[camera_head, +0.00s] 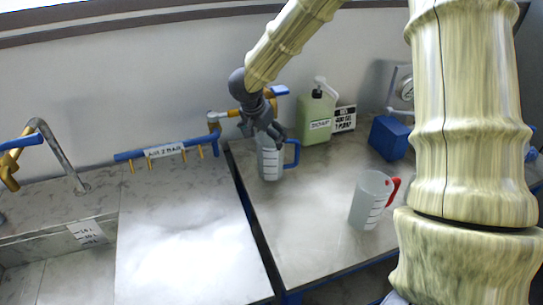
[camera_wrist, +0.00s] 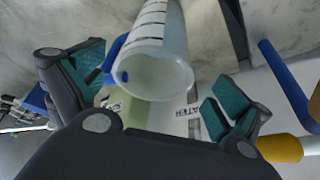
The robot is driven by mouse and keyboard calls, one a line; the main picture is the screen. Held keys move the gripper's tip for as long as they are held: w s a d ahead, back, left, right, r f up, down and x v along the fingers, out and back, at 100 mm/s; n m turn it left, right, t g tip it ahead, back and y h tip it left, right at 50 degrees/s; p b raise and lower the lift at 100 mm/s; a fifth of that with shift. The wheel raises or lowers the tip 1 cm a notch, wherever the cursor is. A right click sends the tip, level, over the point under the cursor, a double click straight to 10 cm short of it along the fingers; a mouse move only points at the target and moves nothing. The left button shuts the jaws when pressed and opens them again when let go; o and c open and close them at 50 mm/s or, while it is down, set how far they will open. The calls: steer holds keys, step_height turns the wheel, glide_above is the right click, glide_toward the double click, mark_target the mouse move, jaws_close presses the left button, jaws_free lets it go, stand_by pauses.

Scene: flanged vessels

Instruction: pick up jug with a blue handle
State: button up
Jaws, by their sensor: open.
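The jug with a blue handle (camera_head: 269,163) is clear with dark graduation marks and stands upright on the bench beside the green bottle. Its blue handle points right in the head view. My gripper (camera_head: 267,127) is at the jug's top and hides part of its rim. In the wrist view the jug (camera_wrist: 160,40) shows its round mouth between my spread, teal-padded fingers (camera_wrist: 157,93). Part of its blue handle shows on the left, near the left finger. My gripper is open, with visible gaps between the fingers and the jug; contact elsewhere cannot be told.
A green bottle (camera_head: 317,118) with a pump stands right behind the jug. A clear jug with a red handle (camera_head: 371,201) and a blue box (camera_head: 389,138) stand farther right. A blue rail with yellow taps (camera_head: 168,150) lies left. The bench front is clear.

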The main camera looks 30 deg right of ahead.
mark_target(278, 157)
steer(key=shift+s+d+f, duration=0.1)
steer(key=shift+s+f, duration=0.05)
steer(key=shift+f, duration=0.25)
steer(key=shift+p+x, duration=0.45)
steer(key=shift+x, duration=1.6)
steer(key=shift+s, duration=0.1)
steer(key=shift+c, duration=0.2)
steer(key=c, duration=1.7)
steer(key=shift+c, duration=1)
